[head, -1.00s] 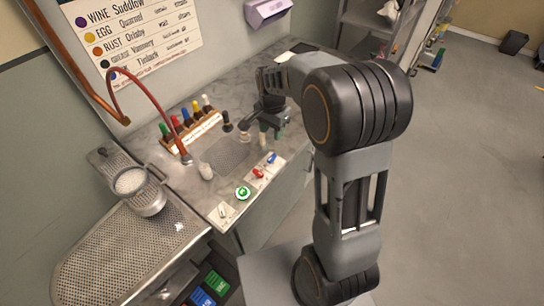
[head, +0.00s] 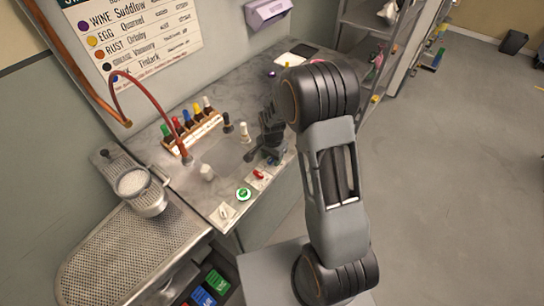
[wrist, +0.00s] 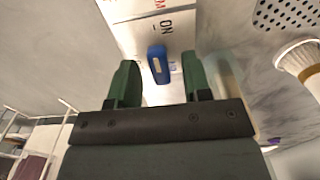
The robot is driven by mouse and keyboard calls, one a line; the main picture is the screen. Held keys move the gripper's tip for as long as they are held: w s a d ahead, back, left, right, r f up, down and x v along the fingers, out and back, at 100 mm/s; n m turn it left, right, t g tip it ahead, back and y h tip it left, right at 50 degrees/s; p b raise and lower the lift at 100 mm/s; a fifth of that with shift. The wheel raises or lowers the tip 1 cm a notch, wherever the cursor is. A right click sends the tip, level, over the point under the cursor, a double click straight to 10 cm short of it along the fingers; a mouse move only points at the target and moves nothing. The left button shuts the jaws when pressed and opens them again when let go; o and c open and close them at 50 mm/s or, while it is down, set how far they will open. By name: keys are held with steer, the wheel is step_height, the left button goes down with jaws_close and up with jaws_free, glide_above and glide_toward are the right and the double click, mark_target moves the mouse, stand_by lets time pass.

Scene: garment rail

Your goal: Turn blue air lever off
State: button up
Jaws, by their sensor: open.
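The blue air lever (wrist: 158,64) shows in the wrist view on a pale label plate (wrist: 140,12), with the word ON printed beyond it. My gripper (wrist: 160,72) is open, with one green finger to each side of the lever. Gaps show between the lever and both fingers, and I cannot tell any contact. In the head view my gripper (head: 268,154) is low over the front right of the bench and mostly hides the blue lever.
A red lever (head: 259,174), a green button (head: 243,194) and a white switch plate (head: 223,213) line the bench's front edge. Bottles in a wooden rack (head: 194,133), a red hose (head: 153,99) and a pale bottle (head: 244,131) stand behind.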

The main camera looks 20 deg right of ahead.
steer(key=shift+c, duration=0.2)
jaws_close()
steer(key=shift+f+n, duration=0.1)
steer(key=shift+n, duration=0.3)
steer(key=n+b, duration=0.2)
steer(key=n, duration=0.1)
steer(key=n+b, duration=0.2)
steer(key=n, duration=0.3)
steer(key=n+b, duration=0.1)
steer(key=n, duration=0.4)
steer(key=shift+n+b, duration=0.6)
steer(key=shift+n, duration=1.6)
